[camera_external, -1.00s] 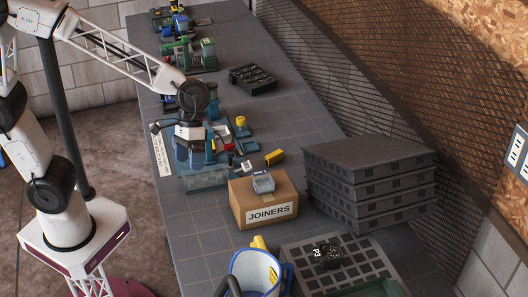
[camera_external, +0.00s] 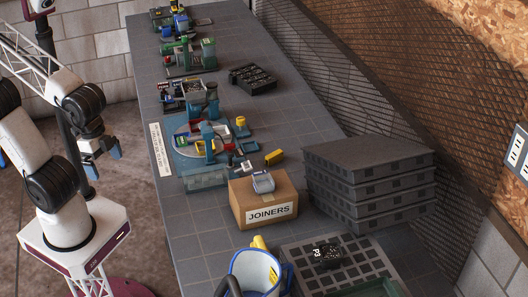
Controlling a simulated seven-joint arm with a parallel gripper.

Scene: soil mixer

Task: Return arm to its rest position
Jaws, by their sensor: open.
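My gripper (camera_external: 103,163) hangs at the left, off the table's left edge and above the floor. It points down, its blue fingers are apart, and nothing shows between them. My arm is folded back close to its base. The soil mixer station (camera_external: 205,145), with teal uprights on a round light-blue plate, stands on the table (camera_external: 290,120), well to the right of my gripper. Small yellow, red and green parts sit on and around it.
A cardboard box labelled JOINERS (camera_external: 263,205) and a stack of dark trays (camera_external: 368,180) stand to the right. A white and blue bucket (camera_external: 255,272) is at the front. More stations (camera_external: 188,52) line the back. A black pole stands behind my arm.

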